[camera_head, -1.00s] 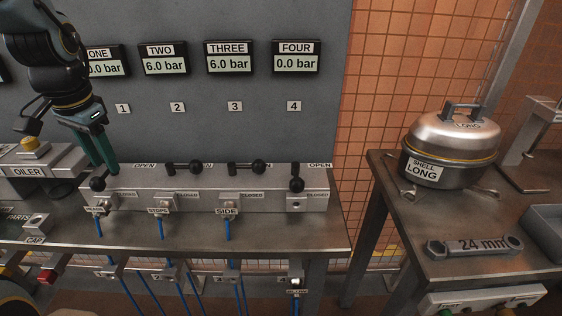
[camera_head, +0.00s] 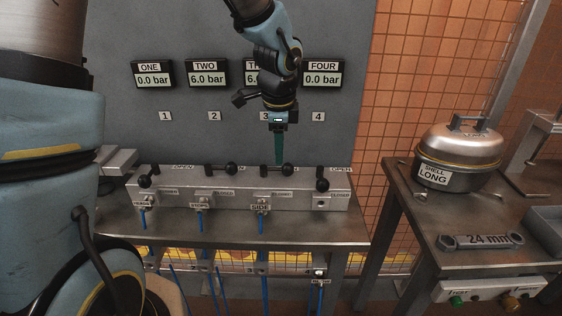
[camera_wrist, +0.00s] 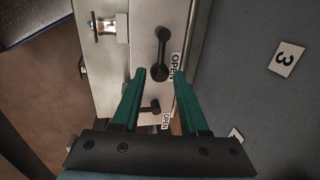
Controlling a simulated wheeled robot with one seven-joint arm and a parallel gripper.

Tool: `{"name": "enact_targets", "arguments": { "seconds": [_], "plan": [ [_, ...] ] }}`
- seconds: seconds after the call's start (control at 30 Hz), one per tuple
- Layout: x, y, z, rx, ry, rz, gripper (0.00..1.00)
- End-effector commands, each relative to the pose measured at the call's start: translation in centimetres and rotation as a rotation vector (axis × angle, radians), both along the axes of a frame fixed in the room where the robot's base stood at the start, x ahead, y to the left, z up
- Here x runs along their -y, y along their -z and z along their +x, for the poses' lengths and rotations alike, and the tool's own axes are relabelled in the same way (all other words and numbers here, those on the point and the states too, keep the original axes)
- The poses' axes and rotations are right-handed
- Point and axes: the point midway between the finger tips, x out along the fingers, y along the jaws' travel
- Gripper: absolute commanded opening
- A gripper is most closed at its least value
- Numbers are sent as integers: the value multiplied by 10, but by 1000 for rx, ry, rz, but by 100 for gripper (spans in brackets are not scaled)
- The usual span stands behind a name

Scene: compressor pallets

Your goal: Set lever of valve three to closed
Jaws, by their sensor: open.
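The lever of valve three (camera_head: 275,170) lies sideways on the grey valve block, its black ball knob on the right. In the wrist view this lever (camera_wrist: 161,50) points along the block, with its knob beside the OPEN label (camera_wrist: 175,65). My gripper (camera_head: 278,162) points down above the lever, near its knob end. In the wrist view the green fingers of my gripper (camera_wrist: 160,73) are spread, with the knob seen between the tips. I cannot tell how far above the knob they are. My arm partly hides the THREE gauge (camera_head: 250,73).
Lever two (camera_head: 221,169) also lies sideways. Levers one (camera_head: 149,176) and four (camera_head: 321,179) point toward the front. Lever four (camera_wrist: 150,108) is close to the fingers in the wrist view. Gauge TWO (camera_head: 208,78) reads 6.0 bar; gauges ONE and FOUR read 0.0.

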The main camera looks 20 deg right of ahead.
Motion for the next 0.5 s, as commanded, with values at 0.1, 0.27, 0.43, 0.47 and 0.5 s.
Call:
{"name": "enact_targets", "arguments": {
  "seconds": [0.1, 0.27, 0.43, 0.47, 0.5],
  "plan": [
    [1, 21, 3, -2, 2, 3, 44],
    [3, 40, 7, -1, 0, 0, 44],
    [4, 47, 9, 0, -2, 0, 44],
    [4, 48, 9, 0, -2, 0, 44],
    [4, 48, 9, 1, -2, -1, 44]
  ]
}}
